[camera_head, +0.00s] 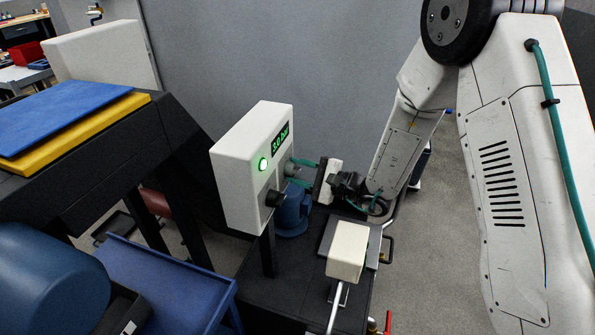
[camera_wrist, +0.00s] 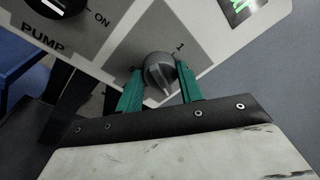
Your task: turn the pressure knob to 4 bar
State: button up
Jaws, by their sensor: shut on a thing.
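The pressure knob is a grey round knob on the front of a white control box (camera_head: 240,178); it shows best in the wrist view (camera_wrist: 158,70). A printed "1" is beside it, and the rest of its scale is partly covered. My gripper (camera_head: 303,170) is shut on the knob, with one green finger on each side, as the wrist view shows (camera_wrist: 161,84). The green-lit display (camera_head: 280,138) reads a value in bar, apparently 3.0 or 5.0; the digits are small. In the wrist view the display is cut off at the top.
A black pump switch (camera_head: 274,198) marked ON sits on the same box, left of the knob in the wrist view. A green lamp (camera_head: 262,164) is lit. A white block (camera_head: 347,250) on a bent pipe stands in front. A blue tray (camera_head: 165,285) is at lower left.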

jog(key=shift+r, duration=0.1)
jog(key=m, duration=0.5)
jog(key=shift+r+g, duration=0.15)
jog(key=shift+g, duration=0.15)
jog(key=m, duration=0.4)
jog(key=shift+w+r+m+g, duration=0.1)
jog(key=shift+w+m+g, duration=0.05)
jog(key=shift+m+g, duration=0.2)
jog(key=shift+d+m, duration=0.1)
jog(key=shift+m, duration=0.15)
jog(key=o, duration=1)
jog(key=shift+d, duration=0.1)
jog(key=v, duration=0.7)
jog(key=shift+s+d, duration=0.2)
jog(key=shift+d+r, duration=0.1)
